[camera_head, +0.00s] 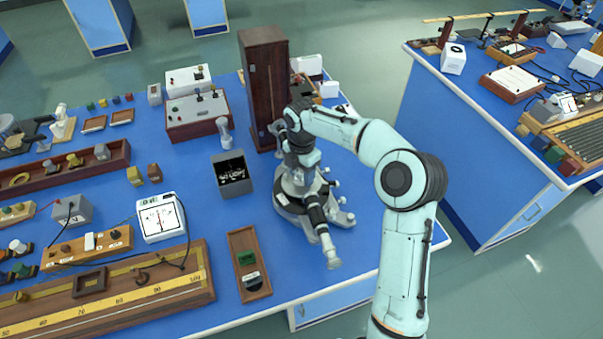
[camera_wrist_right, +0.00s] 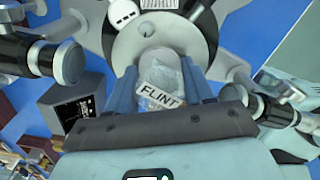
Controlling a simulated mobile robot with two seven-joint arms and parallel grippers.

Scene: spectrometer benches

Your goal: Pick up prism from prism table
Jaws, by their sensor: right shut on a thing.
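The prism (camera_wrist_right: 165,77), a clear block with a white FLINT label, is between the fingers of my right gripper (camera_wrist_right: 163,88) in the right wrist view. The fingers press on both sides of it. Below it is the round grey prism table (camera_wrist_right: 190,36) of the spectrometer; I cannot tell whether the prism still touches it. In the head view my right gripper (camera_head: 299,160) points down over the middle of the spectrometer (camera_head: 290,210), and the prism is hidden there. My left gripper is not in view.
The spectrometer's telescope (camera_head: 320,222) points toward the bench front. A tall wooden cabinet (camera_head: 265,90) stands close behind my right gripper. Another bench (camera_head: 450,120) stands at the right.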

